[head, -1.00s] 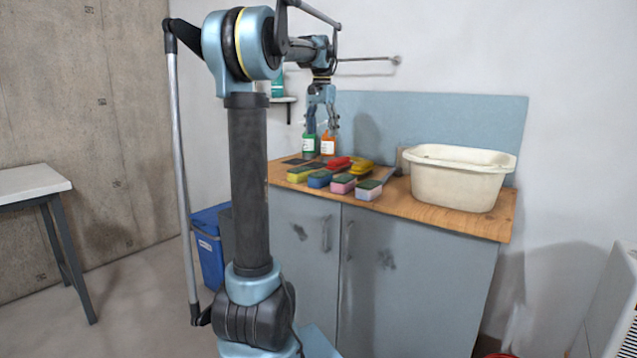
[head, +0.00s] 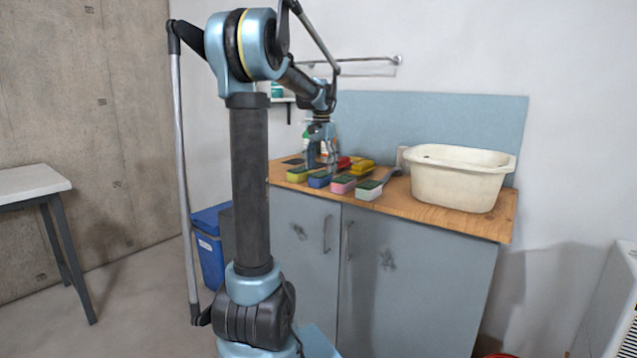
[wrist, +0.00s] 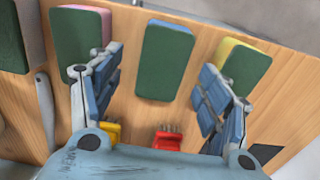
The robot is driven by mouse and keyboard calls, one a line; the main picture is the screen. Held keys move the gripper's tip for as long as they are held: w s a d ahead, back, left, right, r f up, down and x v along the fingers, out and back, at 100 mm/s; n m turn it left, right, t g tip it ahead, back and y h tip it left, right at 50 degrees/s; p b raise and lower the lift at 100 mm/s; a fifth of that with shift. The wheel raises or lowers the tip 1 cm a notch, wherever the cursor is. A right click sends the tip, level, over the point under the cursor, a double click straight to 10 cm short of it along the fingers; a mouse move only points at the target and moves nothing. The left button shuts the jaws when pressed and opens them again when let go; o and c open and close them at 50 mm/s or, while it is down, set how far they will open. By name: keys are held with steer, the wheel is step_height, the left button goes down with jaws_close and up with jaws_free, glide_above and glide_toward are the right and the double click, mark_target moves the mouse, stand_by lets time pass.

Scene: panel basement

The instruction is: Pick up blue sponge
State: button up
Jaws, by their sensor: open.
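The blue sponge (head: 319,181) lies on the wooden counter in a row of sponges, with a dark green top. In the wrist view the blue sponge (wrist: 165,62) is at the upper middle, between the lines of my two fingers. My gripper (head: 322,169) is low over the row, close above or behind the blue sponge. In the wrist view my gripper (wrist: 161,60) is open and empty, its fingers apart on either side. I cannot tell the exact height gap.
A yellow sponge (wrist: 243,65) and a pink sponge (wrist: 82,32) flank the blue one closely. A pale sponge (head: 368,190) is further right. Red (wrist: 180,141) and yellow (wrist: 110,134) brushes lie behind. A cream basin (head: 458,185) stands on the right.

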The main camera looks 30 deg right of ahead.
mark_target(321, 173)
steer(key=shift+w+f, duration=0.2)
steer(key=shift+f, duration=2.05)
steer(key=c, duration=0.8)
